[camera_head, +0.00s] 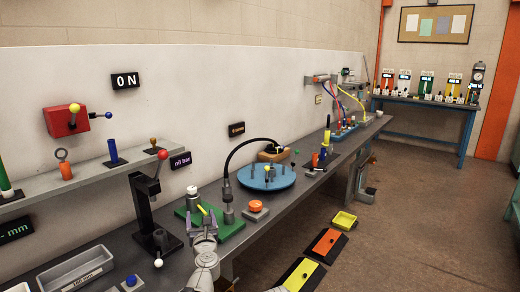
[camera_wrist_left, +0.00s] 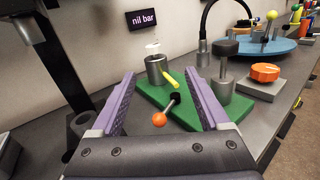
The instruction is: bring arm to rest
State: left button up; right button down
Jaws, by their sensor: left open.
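My left gripper (camera_head: 203,213) is open, above the grey bench by the green plate (camera_head: 232,229). In the left wrist view its two purple-padded fingers (camera_wrist_left: 160,78) stand wide apart with nothing between the pads. I cannot tell whether a finger touches anything. My right gripper is not in view.
A black lever press (camera_head: 145,205) stands left of the gripper. A grey bin (camera_head: 75,270) is at the front left. An orange knob on a block (camera_head: 256,206) and a blue round table (camera_head: 266,177) are to the right.

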pick_arm(q)
jog(key=d+f+m+h, duration=0.2)
jog(key=d+m+h, duration=0.55)
jog(key=m, duration=0.65)
jog(key=s+d+f+m+g+h, duration=0.3)
jog(key=s+d+f+m+g, duration=0.3)
jog(key=m, duration=0.5)
jog(key=s+a+f+m+g+y, duration=0.3)
jog(key=s+a+f+m+g, duration=0.3)
jog(key=s, duration=0.4)
jog(key=s+a+f+m+g+y, duration=0.2)
jog(key=s+a+f+m+g, duration=0.25)
jog(key=s+f+m, duration=0.35)
jog(key=s+d+m+g+y, duration=0.1)
jog(key=s+d+m+y, duration=0.15)
jog(key=s+d, duration=0.6)
notch_tip(320, 180, up, 12)
jog(key=w+d+p, duration=0.1)
jog(key=p, duration=1.2)
jog(key=shift+d+r+m+h, duration=0.25)
jog(key=shift+d+m+h, duration=0.1)
jog(key=shift+d+h, duration=0.05)
